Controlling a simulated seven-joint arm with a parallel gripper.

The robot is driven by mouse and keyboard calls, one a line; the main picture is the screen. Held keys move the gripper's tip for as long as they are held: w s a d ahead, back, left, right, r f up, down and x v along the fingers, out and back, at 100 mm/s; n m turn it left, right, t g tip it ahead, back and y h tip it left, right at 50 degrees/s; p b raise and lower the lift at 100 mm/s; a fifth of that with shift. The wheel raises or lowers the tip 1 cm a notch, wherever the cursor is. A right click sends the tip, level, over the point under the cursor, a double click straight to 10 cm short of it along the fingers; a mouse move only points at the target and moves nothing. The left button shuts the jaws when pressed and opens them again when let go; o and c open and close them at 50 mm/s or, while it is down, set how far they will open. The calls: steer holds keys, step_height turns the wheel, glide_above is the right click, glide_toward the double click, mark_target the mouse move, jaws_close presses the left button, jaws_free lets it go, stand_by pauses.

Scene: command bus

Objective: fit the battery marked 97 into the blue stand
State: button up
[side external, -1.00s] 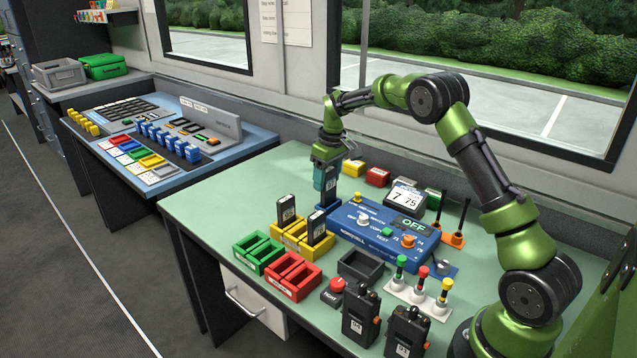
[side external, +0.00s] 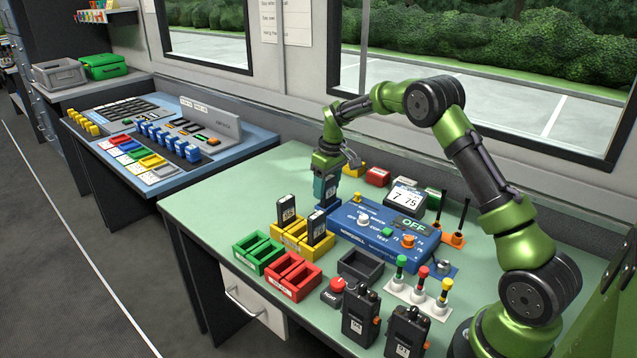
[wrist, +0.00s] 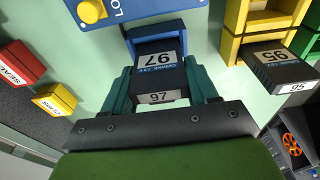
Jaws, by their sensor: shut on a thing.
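The battery marked 97 (wrist: 158,62) is dark, upright, with white number labels on its end and face. My gripper (wrist: 160,92) is shut on it, with one teal finger on each side; my gripper also shows in the side view (side external: 326,188). The blue stand (wrist: 157,32) is directly below the battery in the wrist view. In the side view the blue stand (side external: 320,213) stands at the left end of the blue console. The battery's lower end appears to be between the stand's walls, but its depth is hidden.
The yellow stand (side external: 290,240) holds two upright batteries, one marked 95 (wrist: 283,68). Green (side external: 257,254) and red (side external: 292,276) stands are in front, looking empty. The blue console (side external: 375,236) is close on the right. Small yellow (side external: 352,168) and red blocks lie behind.

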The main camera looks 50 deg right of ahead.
mark_target(329, 180)
steer(key=shift+f, duration=0.5)
stand_by(0.3)
steer(key=o, duration=1.4)
steer(key=shift+r, duration=3.55)
steer(key=shift+s+a+f+m, duration=0.35)
steer(key=shift+s+f+m, duration=0.45)
steer(key=s+a+r+t, duration=0.2)
steer(key=s+a+r, duration=0.2)
steer(key=s, duration=0.5)
steer(key=s+a+r+m+t+y, duration=0.1)
steer(key=s+a+r+t, duration=0.1)
steer(key=s+a+r, duration=0.3)
steer(key=s+a+r+m+t+y, duration=0.1)
steer(key=s+a+r, duration=0.3)
steer(key=s+a, duration=0.6)
steer(key=s, duration=0.3)
steer(key=shift+s+a+r+t, duration=0.3)
steer(key=shift+t, duration=0.1)
